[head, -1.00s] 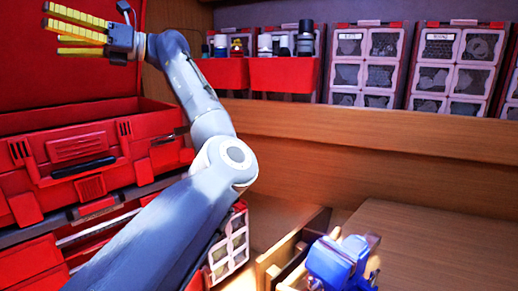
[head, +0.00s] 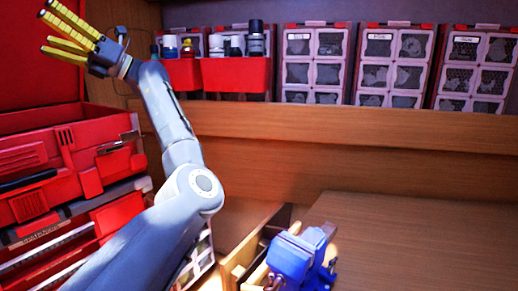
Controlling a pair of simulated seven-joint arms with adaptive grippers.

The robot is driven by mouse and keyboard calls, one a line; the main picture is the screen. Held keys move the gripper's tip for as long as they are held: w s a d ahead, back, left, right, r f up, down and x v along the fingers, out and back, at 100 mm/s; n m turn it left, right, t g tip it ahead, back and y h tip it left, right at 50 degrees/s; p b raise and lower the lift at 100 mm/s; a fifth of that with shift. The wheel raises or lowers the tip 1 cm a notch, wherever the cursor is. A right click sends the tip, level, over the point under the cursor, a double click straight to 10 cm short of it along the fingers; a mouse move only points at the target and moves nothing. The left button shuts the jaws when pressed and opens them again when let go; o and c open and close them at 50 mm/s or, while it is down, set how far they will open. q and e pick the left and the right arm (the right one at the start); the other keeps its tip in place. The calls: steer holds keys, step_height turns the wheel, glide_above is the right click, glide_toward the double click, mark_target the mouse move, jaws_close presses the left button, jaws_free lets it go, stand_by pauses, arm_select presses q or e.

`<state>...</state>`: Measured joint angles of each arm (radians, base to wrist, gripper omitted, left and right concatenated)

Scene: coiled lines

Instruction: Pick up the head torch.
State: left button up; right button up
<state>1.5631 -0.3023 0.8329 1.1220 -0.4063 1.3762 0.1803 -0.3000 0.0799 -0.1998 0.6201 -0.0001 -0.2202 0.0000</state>
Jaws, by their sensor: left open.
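My left gripper (head: 66,36) has yellow fingers and is at the upper left of the head view, raised in front of the open red toolbox lid. Its fingers are spread apart, with nothing visible between them. I cannot make out a head torch anywhere in this view. My right gripper is not in view.
A red toolbox (head: 75,165) with drawers stands at the left. A blue vise (head: 292,255) sits beside a wooden box (head: 245,262) at the bottom. Red bins with bottles (head: 235,75) and clear-fronted organisers (head: 395,65) line the back shelf. The bench at right (head: 420,235) is clear.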

arm_select(q)
steer(key=shift+c, duration=0.6)
steer(key=c, duration=0.8)
steer(key=shift+a, duration=0.1)
